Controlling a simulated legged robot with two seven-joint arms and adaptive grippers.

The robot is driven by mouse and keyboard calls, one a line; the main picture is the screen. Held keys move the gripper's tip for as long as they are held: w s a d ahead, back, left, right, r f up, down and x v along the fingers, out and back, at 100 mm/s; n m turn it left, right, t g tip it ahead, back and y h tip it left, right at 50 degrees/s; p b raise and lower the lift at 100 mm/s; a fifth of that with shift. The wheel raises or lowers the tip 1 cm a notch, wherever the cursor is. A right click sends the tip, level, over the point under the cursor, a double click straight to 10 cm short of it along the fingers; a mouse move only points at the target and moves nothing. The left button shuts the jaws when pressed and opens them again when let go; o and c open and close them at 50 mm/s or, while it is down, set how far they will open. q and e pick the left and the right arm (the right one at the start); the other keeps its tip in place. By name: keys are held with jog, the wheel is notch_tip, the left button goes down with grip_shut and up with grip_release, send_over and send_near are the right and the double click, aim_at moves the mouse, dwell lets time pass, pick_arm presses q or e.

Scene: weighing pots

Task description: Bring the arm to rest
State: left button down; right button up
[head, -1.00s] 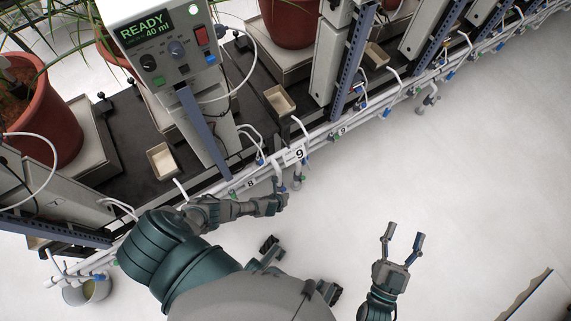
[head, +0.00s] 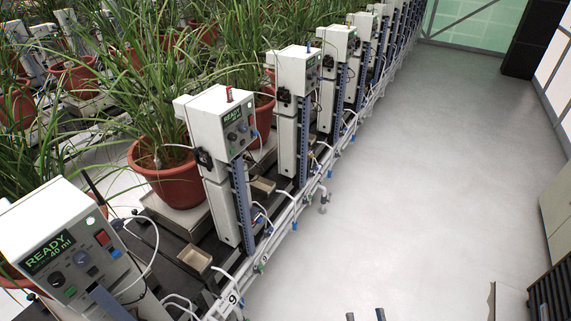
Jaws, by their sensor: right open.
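Only the two fingertips of my right gripper (head: 365,315) show, at the bottom edge of the head view. They stand apart with nothing between them, over the pale floor (head: 400,190). The rest of my right arm is below the picture. My left arm and left gripper are out of view.
A row of weighing stations runs from lower left to the top. The nearest control box (head: 60,250) reads READY 40 ml; another box (head: 225,120) stands behind it. A potted plant (head: 170,182) and white pipes (head: 285,218) border the aisle. A slatted dark object (head: 552,292) stands at lower right.

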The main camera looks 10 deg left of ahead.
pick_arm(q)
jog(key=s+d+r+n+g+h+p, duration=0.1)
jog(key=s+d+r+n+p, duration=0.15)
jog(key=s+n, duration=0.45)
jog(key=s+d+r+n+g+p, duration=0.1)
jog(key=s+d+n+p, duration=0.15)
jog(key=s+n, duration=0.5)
pick_arm(e)
notch_tip(320, 180, down, 31)
jog(key=s+g+h, duration=0.2)
jog(key=g+h, duration=0.1)
jog(key=g, duration=0.8)
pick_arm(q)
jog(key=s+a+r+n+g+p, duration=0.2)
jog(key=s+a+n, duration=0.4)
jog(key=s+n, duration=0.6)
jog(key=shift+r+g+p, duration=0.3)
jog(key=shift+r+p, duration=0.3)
pick_arm(e)
jog(key=s+d+f+g+h, duration=0.1)
jog(key=s+f+g, duration=0.3)
jog(key=s+f, duration=0.4)
jog(key=s+d+f+g+h, duration=0.1)
jog(key=s+d+f+g, duration=0.3)
jog(key=s+f, duration=0.4)
jog(key=s+g, duration=0.1)
jog(key=s, duration=0.1)
jog(key=shift+s+d+f, duration=0.3)
jog(key=shift+s, duration=0.05)
